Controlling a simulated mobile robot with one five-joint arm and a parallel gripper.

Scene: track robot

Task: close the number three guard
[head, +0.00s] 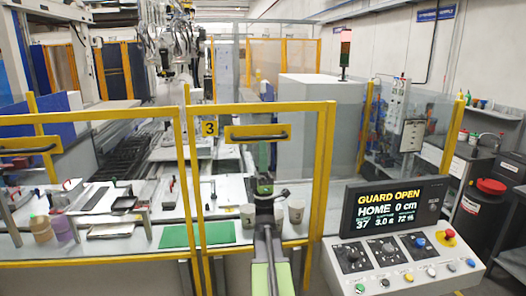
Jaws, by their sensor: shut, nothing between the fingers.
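The number three guard (328,150) is a clear panel in a yellow frame, in the middle of the head view. A black-on-yellow "3" plate (209,128) is at its upper left. A dark bar handle (257,137) sits on a yellow backing plate below its top rail. The control panel screen (390,207) reads "GUARD OPEN" and "HOME 0 cm". My arm rises from the bottom centre, and my gripper (264,157) is shut and empty, just below the handle in the picture. I cannot tell whether it touches the handle. How wide the guard's gap is cannot be told.
Another yellow-framed guard with its own handle (28,150) stands at the left. The control console (400,262) with buttons and a red stop knob is at the lower right. Paper cups (296,210) and a green mat (196,235) are on the bench behind the guard.

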